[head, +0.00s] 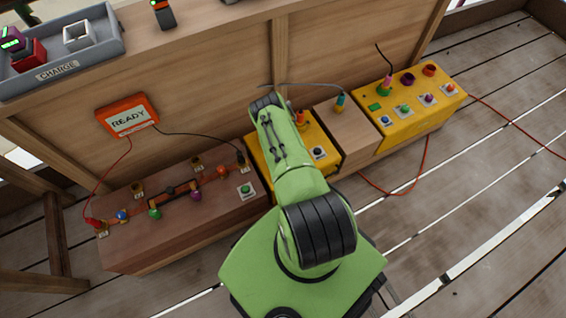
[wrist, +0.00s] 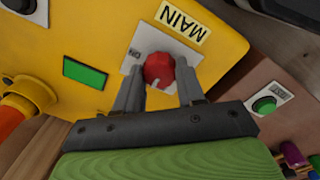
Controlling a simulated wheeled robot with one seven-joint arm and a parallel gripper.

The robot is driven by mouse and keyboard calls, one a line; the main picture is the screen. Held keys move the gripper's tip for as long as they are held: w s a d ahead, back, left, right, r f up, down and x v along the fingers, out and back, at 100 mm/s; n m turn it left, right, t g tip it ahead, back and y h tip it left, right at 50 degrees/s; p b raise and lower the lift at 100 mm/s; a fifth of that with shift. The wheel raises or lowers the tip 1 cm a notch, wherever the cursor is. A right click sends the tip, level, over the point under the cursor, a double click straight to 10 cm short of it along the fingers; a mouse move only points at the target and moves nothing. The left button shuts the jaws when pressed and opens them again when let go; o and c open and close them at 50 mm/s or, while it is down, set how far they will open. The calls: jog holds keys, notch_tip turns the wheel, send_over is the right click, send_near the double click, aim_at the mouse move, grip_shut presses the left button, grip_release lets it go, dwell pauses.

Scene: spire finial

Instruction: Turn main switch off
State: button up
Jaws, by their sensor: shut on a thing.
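The main switch is a red knob (wrist: 159,70) on a white plate, beside a label reading MAIN (wrist: 184,22), in the wrist view. The plate has small ON lettering (wrist: 135,54). The plate sits on a yellow box (wrist: 90,25). My gripper (wrist: 158,84) has a finger on each side of the red knob and is shut on it. In the head view the yellow box (head: 262,160) is partly behind my green arm, which hides the knob and my gripper.
A green rectangle (wrist: 85,73) and an orange plug (wrist: 20,105) are beside the switch. A wooden box with a green button (head: 245,189) stands left of the yellow box. A second yellow box (head: 405,125) stands right. Cables cross the deck.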

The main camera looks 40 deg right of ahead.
dwell(0.4)
jog(key=o, duration=1)
jog(key=shift+o, duration=0.2)
notch_tip(320, 180, up, 16)
jog(key=p, duration=0.6)
jog(key=shift+a+p, duration=0.3)
jog(key=shift+a, duration=0.05)
jog(key=shift+s+f, duration=0.1)
jog(key=shift+f, duration=0.05)
